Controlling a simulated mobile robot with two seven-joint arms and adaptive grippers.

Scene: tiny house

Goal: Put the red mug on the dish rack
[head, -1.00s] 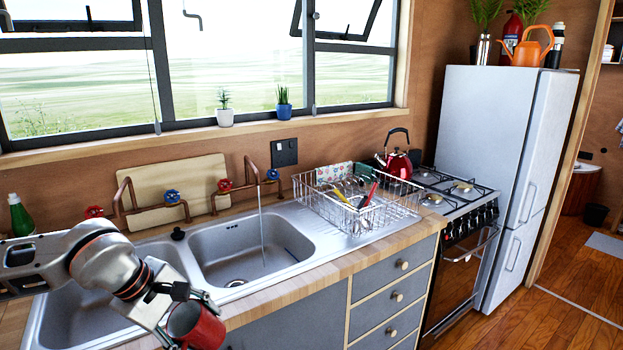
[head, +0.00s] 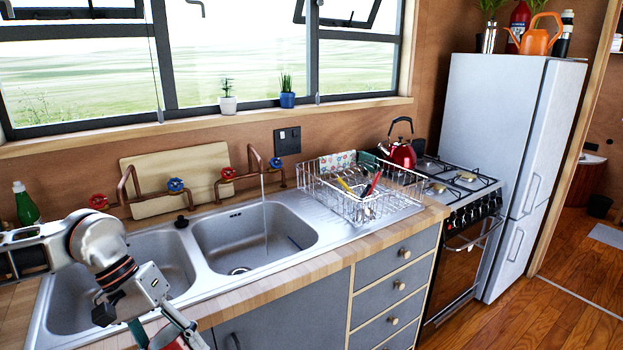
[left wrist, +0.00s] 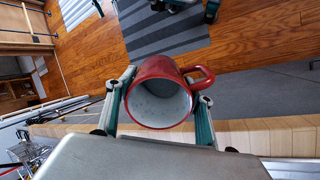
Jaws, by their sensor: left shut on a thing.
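The red mug (left wrist: 158,95) is held between the two fingers of my left gripper (left wrist: 160,108). In the left wrist view its open white mouth faces the camera and its handle points right. In the head view my left gripper (head: 165,338) is at the bottom left, in front of the sink counter, and only a sliver of red mug shows at the frame's edge. The wire dish rack (head: 352,198) stands on the drainboard right of the sink, well away from the mug. Part of my right gripper (left wrist: 184,8) shows at the top of the left wrist view, cut off.
The double sink (head: 250,235) with a running tap lies between my left arm and the rack. The rack holds utensils, including yellow and red ones. A red kettle (head: 400,153) stands behind it on the stove (head: 450,190). A green bottle (head: 25,205) is far left.

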